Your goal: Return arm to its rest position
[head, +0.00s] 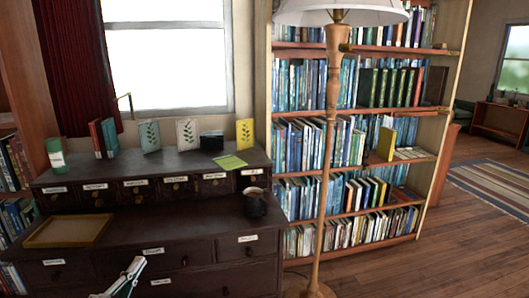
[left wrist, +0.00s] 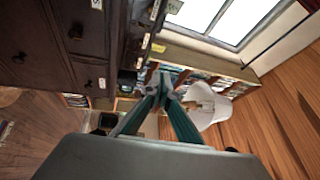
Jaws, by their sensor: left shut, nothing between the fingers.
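My left gripper (head: 132,270) shows at the bottom left of the head view, in front of the dark desk's drawers. It is shut and empty. In the left wrist view its two teal fingers meet at the tips (left wrist: 163,88), with nothing between them. The rest of my left arm is below the picture edge. My right gripper is in neither view.
The dark desk (head: 160,225) holds a wooden tray (head: 68,231), a dark mug (head: 255,204) and several upright books. A floor lamp (head: 327,150) stands before a full bookcase (head: 428,160). The wooden floor (head: 450,240) at right is clear.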

